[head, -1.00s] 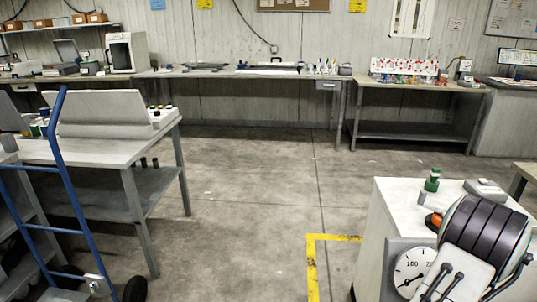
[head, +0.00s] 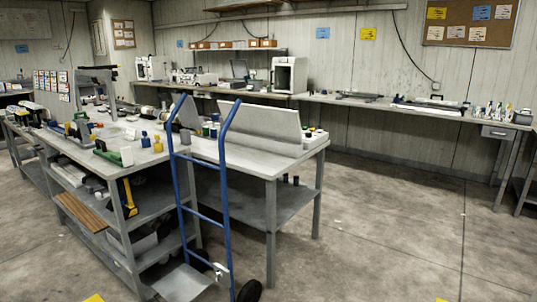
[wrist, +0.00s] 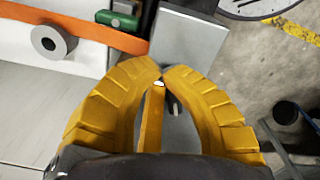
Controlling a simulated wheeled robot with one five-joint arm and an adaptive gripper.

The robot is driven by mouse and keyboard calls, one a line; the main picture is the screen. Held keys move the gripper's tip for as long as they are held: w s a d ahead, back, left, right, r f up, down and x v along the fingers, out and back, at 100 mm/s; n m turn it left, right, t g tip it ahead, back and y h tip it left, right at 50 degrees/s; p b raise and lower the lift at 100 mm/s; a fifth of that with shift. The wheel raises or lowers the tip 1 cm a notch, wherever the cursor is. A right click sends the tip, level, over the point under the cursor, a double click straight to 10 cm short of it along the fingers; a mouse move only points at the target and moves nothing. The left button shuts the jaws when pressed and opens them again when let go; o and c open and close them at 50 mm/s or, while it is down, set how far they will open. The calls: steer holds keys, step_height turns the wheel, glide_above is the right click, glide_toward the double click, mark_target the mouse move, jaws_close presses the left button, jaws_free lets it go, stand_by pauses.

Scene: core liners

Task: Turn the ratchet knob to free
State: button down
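My gripper (wrist: 163,72) shows in the wrist view as two thick yellow ribbed fingers, curved in with their tips together. A narrow yellow bar with a pale tip stands between the fingers; I cannot tell what it is. An orange strap (wrist: 95,36) crosses the upper left, beyond the fingertips. A green part (wrist: 125,22) with dark fittings lies beside the strap. No part can be clearly made out as the ratchet knob. My gripper is not in the head view.
A grey metal block (wrist: 190,42) lies just past the fingertips. A round dial edge (wrist: 258,6) and yellow floor tape (wrist: 290,28) are at upper right. In the head view, a blue hand truck (head: 224,165) stands before a cluttered workbench (head: 250,160); open floor lies right.

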steer(key=shift+w, duration=0.2)
steer(key=shift+a, duration=0.3)
stand_by(0.5)
steer(key=shift+s+r, duration=0.1)
steer(key=shift+s, duration=0.3)
step_height(320, 180, up, 6)
steer(key=p, duration=0.4)
stand_by(0.6)
